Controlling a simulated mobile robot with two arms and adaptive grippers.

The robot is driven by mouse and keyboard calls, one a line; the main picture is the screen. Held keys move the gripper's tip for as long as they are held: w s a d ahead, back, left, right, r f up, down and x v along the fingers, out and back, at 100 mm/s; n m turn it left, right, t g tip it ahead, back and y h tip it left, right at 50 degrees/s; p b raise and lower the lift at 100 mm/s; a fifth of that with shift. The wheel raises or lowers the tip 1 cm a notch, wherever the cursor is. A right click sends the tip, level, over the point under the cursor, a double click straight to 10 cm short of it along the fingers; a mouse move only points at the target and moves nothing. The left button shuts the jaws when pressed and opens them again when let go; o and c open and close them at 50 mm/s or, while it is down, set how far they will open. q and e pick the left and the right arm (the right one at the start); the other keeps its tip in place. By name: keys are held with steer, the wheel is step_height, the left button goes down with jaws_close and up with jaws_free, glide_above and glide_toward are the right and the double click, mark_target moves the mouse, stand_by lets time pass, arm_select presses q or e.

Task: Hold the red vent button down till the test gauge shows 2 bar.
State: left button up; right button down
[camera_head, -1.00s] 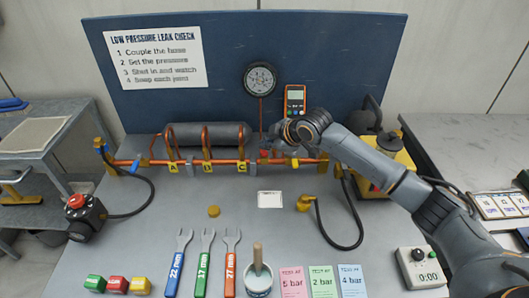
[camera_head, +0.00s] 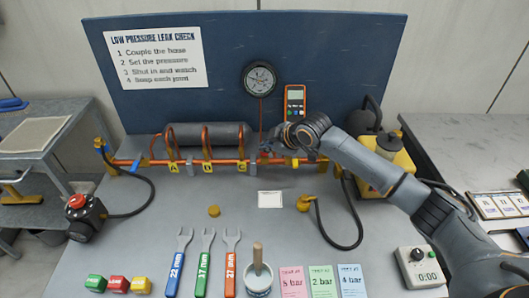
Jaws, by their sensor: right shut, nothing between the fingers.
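My right gripper (camera_head: 269,147) reaches in from the right and points left and down at the copper pipe, fingers together and empty. A small red part (camera_head: 264,155), seemingly the red vent button, shows right at the fingertips. The gripper partly covers it, and I cannot tell whether it is pressed. The round dial test gauge (camera_head: 259,78) hangs on the blue back panel above, with a thin red line running down from it. Its needle reading is too small to make out. My left gripper is out of view.
A black device with a red knob (camera_head: 76,201) stands at the left. The yellow pump (camera_head: 388,158) stands behind my right arm. Wrenches (camera_head: 202,262), a brush pot (camera_head: 258,281), coloured cards (camera_head: 322,281) and a timer (camera_head: 420,267) line the front. The middle bench is mostly clear.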

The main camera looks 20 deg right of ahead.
mark_target(267, 154)
steer(key=shift+s+f, duration=0.15)
steer(key=shift+f, duration=0.45)
stand_by(2.0)
steer(key=shift+r, duration=0.1)
stand_by(0.5)
steer(key=shift+r+p, duration=0.95)
steer(key=shift+p, duration=0.05)
steer(key=shift+w+r, duration=0.1)
steer(key=shift+w, duration=0.1)
steer(key=shift+r+p, duration=0.35)
steer(key=shift+p, duration=0.05)
step_height(267, 154, up, 4)
steer(key=p, duration=0.4)
steer(key=shift+r, duration=0.15)
steer(key=shift+s, duration=0.1)
stand_by(0.7)
